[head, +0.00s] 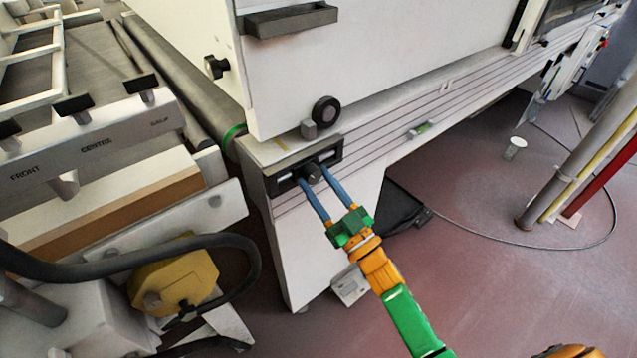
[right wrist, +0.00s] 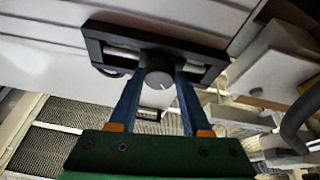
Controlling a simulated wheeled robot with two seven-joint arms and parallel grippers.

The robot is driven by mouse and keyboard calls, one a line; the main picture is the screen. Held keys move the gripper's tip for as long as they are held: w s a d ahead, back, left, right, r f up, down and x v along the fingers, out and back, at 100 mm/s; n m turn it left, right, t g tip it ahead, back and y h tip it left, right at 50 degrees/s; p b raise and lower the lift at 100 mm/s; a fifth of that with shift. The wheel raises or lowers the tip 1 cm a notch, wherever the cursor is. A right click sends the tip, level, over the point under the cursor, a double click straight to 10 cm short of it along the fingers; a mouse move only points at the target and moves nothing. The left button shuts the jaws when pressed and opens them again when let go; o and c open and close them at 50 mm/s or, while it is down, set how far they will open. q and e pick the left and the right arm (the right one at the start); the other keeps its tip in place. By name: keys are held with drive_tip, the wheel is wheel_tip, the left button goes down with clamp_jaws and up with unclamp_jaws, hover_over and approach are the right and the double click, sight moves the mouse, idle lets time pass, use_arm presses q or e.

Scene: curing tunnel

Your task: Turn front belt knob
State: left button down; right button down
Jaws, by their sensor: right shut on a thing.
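The front belt knob (head: 312,174) is a small dark round knob in a black-framed slot (head: 287,181) at the near end of the machine's side rail. The fingertips' contact is partly hidden by the knob and frame. My left gripper is not in view.
A white machine housing (head: 370,70) with a dark handle (head: 291,20) stands above the rail. A grey bracket marked FRONT and CENTRE (head: 95,140) and a yellow block (head: 175,272) with a black hose lie at left. Open reddish floor (head: 480,290) is at right, with a thin cable.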

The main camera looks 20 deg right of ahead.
drive_tip(key=shift+n, duration=0.3)
drive_tip(key=n+g+y, duration=0.1)
drive_tip(key=n+y, duration=0.1)
drive_tip(key=n, duration=0.3)
drive_tip(key=shift+d, duration=0.2)
drive_tip(key=shift+w+d+r+n+g+y, duration=0.1)
drive_tip(key=shift+n+g+y, duration=0.45)
drive_tip(key=shift+n, duration=0.8)
drive_tip(key=shift+n+g+y, duration=0.45)
drive_tip(key=shift+n+y, duration=0.2)
drive_tip(key=shift+n, duration=0.7)
drive_tip(key=shift+c, duration=1.8)
unclamp_jaws()
